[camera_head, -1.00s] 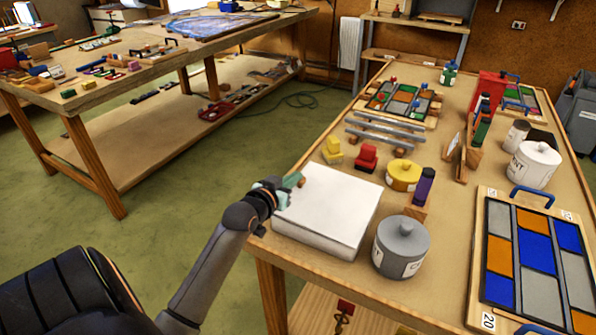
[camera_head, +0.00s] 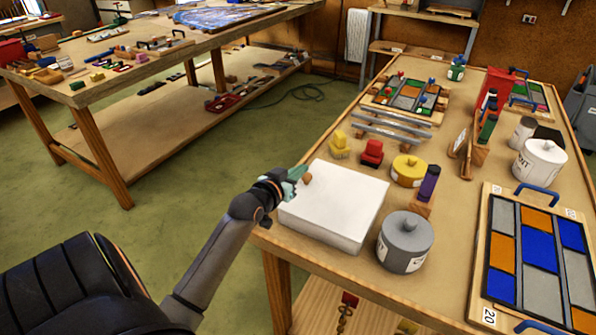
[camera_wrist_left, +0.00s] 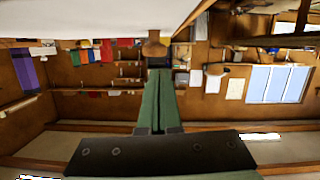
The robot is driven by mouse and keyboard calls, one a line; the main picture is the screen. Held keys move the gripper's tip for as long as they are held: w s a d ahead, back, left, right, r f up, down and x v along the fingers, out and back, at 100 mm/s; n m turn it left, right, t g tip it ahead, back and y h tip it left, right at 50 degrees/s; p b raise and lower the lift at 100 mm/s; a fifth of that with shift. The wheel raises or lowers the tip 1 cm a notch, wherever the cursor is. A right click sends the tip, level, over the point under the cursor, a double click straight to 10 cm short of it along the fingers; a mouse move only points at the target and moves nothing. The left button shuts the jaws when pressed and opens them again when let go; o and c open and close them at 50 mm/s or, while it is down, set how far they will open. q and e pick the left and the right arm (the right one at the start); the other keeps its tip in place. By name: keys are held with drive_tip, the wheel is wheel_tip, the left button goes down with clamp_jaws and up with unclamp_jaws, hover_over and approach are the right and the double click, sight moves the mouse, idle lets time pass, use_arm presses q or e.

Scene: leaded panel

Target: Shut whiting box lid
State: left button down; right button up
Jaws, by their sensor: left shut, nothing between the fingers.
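The white whiting box (camera_head: 336,204) sits at the near left corner of the right table. Its white lid lies flat over it, with no gap that I can see in the head view. A small brown knob (camera_head: 308,178) shows at the lid's left edge; it also shows in the left wrist view (camera_wrist_left: 155,45) under the white lid surface (camera_wrist_left: 90,15). My left gripper (camera_head: 300,171) is at the box's left side, its green fingers together and empty, tips (camera_wrist_left: 160,74) close to the knob. I cannot tell whether they touch it. My right gripper is out of view.
A grey lidded pot (camera_head: 405,242) stands close to the box's right side. A yellow pot (camera_head: 408,171), a red block (camera_head: 372,153) and a yellow block (camera_head: 340,146) stand behind it. A leaded panel (camera_head: 538,255) lies at right. Open floor is left of the table.

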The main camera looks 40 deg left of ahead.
use_arm(q)
wheel_tip(320, 180, up, 4)
drive_tip(key=shift+a+f+p, duration=0.1)
drive_tip(key=shift+f+p, duration=0.1)
drive_tip(key=shift+p, duration=1.05)
drive_tip(key=shift+s+d+f+b, duration=0.1)
drive_tip(key=shift+s+f+b, duration=0.15)
drive_tip(key=shift+s, duration=0.3)
drive_tip(key=shift+s+d+f+b, duration=0.1)
drive_tip(key=shift+s+b, duration=0.2)
drive_tip(key=shift+s, duration=0.25)
drive_tip(key=v, duration=0.8)
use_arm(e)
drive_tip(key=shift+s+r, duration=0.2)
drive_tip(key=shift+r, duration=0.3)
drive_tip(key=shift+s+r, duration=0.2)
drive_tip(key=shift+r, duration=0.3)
use_arm(q)
drive_tip(key=shift+w+d, duration=0.1)
